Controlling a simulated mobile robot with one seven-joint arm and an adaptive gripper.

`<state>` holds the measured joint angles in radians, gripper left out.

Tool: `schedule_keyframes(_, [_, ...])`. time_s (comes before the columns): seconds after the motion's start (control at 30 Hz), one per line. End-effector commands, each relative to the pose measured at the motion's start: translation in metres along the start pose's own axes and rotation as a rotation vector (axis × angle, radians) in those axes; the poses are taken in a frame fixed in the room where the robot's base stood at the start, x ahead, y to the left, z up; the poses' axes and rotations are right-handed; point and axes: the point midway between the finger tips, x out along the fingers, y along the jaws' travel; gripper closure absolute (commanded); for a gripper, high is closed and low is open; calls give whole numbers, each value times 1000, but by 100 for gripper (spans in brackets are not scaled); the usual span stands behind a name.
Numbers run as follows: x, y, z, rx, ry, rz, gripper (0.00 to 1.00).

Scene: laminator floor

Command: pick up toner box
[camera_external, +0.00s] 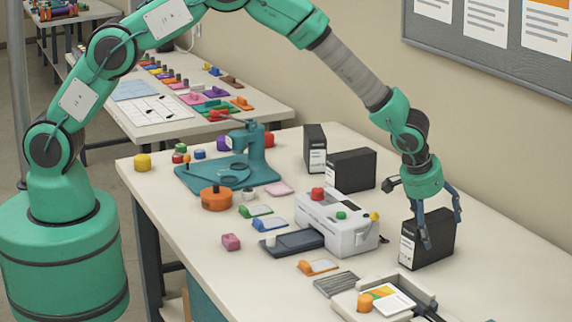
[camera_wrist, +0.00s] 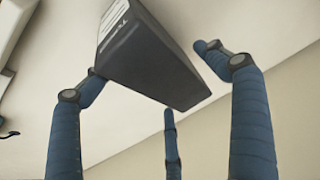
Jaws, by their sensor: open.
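Three black toner boxes with white labels stand on the table in the external view. One toner box (camera_external: 428,240) is at the right, beside the white laminator; it also shows in the wrist view (camera_wrist: 150,60). My gripper (camera_external: 440,225) is over and around this box, with its blue fingers spread. In the wrist view my gripper (camera_wrist: 165,95) has its fingers open around the box, and I cannot tell whether any finger touches it. The two other boxes, a wide one (camera_external: 352,170) and a narrow one (camera_external: 314,148), stand further back near the wall.
The white laminator (camera_external: 345,240) stands left of the near box. A tray (camera_external: 345,306) with cards is in front. A teal press (camera_external: 250,150), an orange roll (camera_external: 216,199) and small coloured pieces fill the left. The table's right side looks clear.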

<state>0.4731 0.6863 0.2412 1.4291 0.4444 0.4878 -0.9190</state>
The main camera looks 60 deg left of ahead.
Motion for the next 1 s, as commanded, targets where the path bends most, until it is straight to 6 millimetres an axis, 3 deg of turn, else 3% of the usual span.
schedule_keyframes(0.13, [0, 0, 0, 0, 0, 0, 14])
schedule_keyframes(0.17, [0, 0, 0, 0, 0, 0, 18])
schedule_keyframes(0.53, [0, 0, 0, 0, 0, 0, 91])
schedule_keyframes(1.0, [-3, 0, -2, 0, 1, 0, 94])
